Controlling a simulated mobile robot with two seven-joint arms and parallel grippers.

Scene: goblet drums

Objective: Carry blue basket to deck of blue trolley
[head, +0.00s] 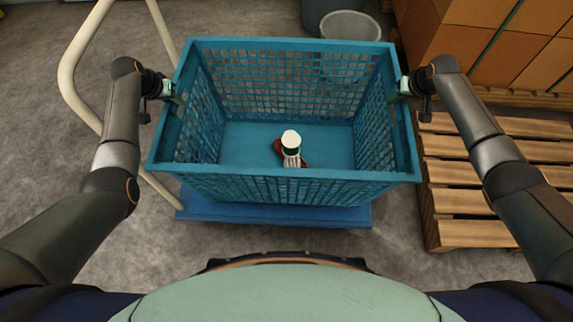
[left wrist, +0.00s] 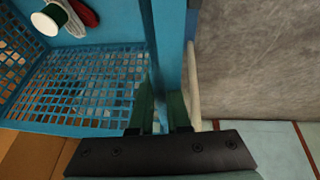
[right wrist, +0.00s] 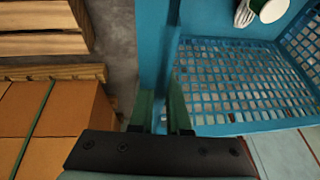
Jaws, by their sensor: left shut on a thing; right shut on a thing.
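The blue basket (head: 290,177) is an open crate with mesh walls, held level between my two grippers in the head view. Inside it lie a white-and-green cup-like item (head: 290,139), a white item (head: 292,158) and something dark red (head: 278,147). My left gripper (head: 172,92) is shut on the basket's left rim, also seen in the left wrist view (left wrist: 165,105). My right gripper (head: 404,86) is shut on the right rim, also seen in the right wrist view (right wrist: 163,105). The blue trolley's deck (head: 275,213) shows below the basket, mostly hidden by it; I cannot tell whether they touch.
The trolley's cream handle (head: 70,75) rises at the left. Wooden pallets (head: 470,190) lie on the right, with cardboard boxes (head: 480,45) on a pallet behind. A grey bucket (head: 350,25) stands beyond the basket. Grey floor is clear at the left.

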